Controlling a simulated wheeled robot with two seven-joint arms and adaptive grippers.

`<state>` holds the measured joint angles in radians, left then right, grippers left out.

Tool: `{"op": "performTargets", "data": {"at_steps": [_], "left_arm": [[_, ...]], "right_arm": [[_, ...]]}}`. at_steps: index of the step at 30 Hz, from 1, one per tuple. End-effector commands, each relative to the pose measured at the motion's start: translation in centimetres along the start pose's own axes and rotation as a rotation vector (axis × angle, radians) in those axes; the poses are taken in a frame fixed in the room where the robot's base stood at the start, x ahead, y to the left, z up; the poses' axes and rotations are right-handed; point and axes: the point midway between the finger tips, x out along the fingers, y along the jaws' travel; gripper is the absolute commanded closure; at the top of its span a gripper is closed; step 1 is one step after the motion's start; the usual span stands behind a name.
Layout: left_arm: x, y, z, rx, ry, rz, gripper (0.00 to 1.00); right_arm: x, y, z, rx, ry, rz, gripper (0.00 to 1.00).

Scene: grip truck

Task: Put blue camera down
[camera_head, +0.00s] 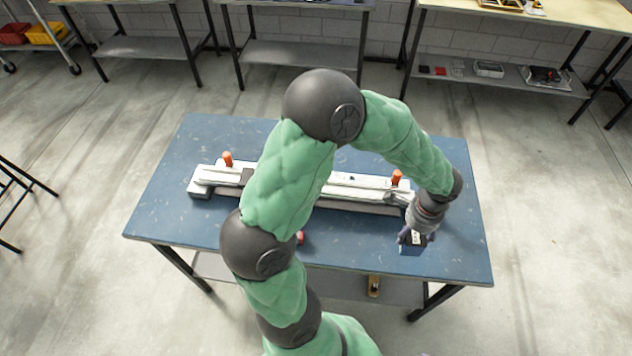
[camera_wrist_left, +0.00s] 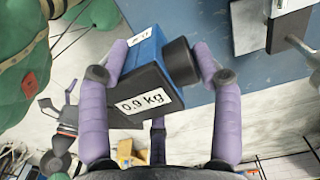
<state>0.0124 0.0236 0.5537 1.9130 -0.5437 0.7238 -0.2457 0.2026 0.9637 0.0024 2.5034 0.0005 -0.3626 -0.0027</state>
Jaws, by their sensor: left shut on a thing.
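The blue camera (camera_wrist_left: 150,60) is a blue and black block with a round black lens and a white "0.9 kg" label. My left gripper (camera_wrist_left: 163,62) has its purple fingers shut on it, one on each side. In the head view, my left gripper (camera_head: 412,236) points down with the blue camera (camera_head: 411,249) over the front right part of the blue table (camera_head: 455,245). I cannot tell whether the camera touches the table top. My right gripper (camera_wrist_left: 58,105) shows small at the left of the wrist view, its fingers apart and empty.
A long pale fixture (camera_head: 350,181) with orange knobs (camera_head: 397,177) lies across the table behind the camera. My left arm hides its middle. A small red thing (camera_head: 300,237) shows beside my arm. The table's right end is clear. Other benches (camera_head: 540,15) stand farther back.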

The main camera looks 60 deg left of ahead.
Motion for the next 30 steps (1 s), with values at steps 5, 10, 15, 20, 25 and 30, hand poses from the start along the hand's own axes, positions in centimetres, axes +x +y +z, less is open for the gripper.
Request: {"op": "performTargets", "data": {"at_steps": [5,10,15,20,25,30], "left_arm": [[-1.0,0.5,2.5,0.282,0.003,-0.004,0.58],[-1.6,1.3,4.9,0.558,0.003,-0.004,0.58],[-2.1,2.2,7.2,0.833,0.002,-0.004,0.58],[-2.4,3.3,9.3,1.092,0.001,-0.004,0.58],[-2.5,4.3,11.3,1.343,0.000,-0.004,0.58],[-2.5,5.2,12.7,1.522,-0.001,-0.002,0.58]], "right_arm": [[0.2,0.1,0.0,0.000,-0.001,0.000,0.18],[0.4,0.1,0.0,0.000,-0.001,0.000,0.18],[0.5,0.2,0.0,0.000,0.000,0.000,0.18],[0.7,0.2,0.0,0.000,0.000,0.000,0.18],[0.8,0.3,0.0,0.000,0.000,0.000,0.18],[0.9,0.3,0.0,0.000,0.000,0.000,0.18]]}}
